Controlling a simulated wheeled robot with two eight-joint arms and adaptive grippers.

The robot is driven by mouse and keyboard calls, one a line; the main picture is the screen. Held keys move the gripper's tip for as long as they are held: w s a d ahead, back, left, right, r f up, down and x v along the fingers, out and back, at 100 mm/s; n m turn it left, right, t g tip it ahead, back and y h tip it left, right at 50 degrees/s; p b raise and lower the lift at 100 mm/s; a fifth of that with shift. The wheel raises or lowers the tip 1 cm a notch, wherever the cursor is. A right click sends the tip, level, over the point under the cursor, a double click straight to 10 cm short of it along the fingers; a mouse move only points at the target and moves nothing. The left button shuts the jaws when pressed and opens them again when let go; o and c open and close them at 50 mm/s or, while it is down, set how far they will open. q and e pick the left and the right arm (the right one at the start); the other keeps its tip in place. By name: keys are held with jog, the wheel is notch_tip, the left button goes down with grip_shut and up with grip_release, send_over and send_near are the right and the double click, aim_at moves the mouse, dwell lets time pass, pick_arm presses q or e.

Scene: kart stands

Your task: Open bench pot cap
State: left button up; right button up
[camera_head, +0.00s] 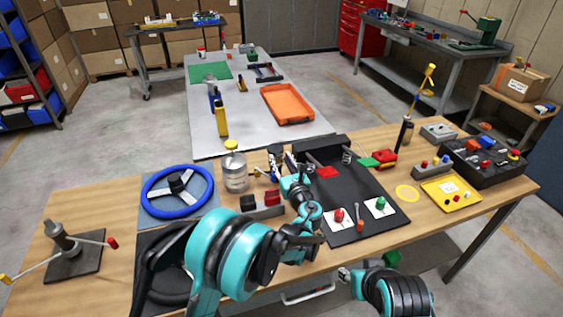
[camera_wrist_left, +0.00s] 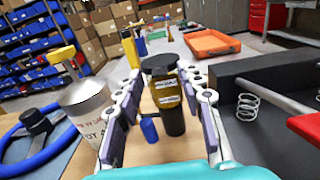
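A dark amber pot (camera_wrist_left: 169,115) with a black cap (camera_wrist_left: 159,64) and a pale label stands upright on the bench in the left wrist view. In the head view it is mostly hidden behind my gripper, and its dark cap (camera_head: 275,149) shows. My left gripper (camera_head: 281,160) is open, its fingers spread on either side of the pot; it also shows in the left wrist view (camera_wrist_left: 162,80). I cannot tell whether either fingertip touches the cap. My right gripper (camera_head: 345,274) is low at the bench's front edge, too small to judge.
A silver can (camera_head: 235,175) with a yellow top stands just left of the pot. A small blue piece (camera_wrist_left: 149,130) is beside the pot. A blue steering wheel (camera_head: 177,190) lies further left. A black spring fixture (camera_head: 320,150) stands close on the right.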

pick_arm(q)
jog(key=shift+w, duration=0.15)
grip_shut()
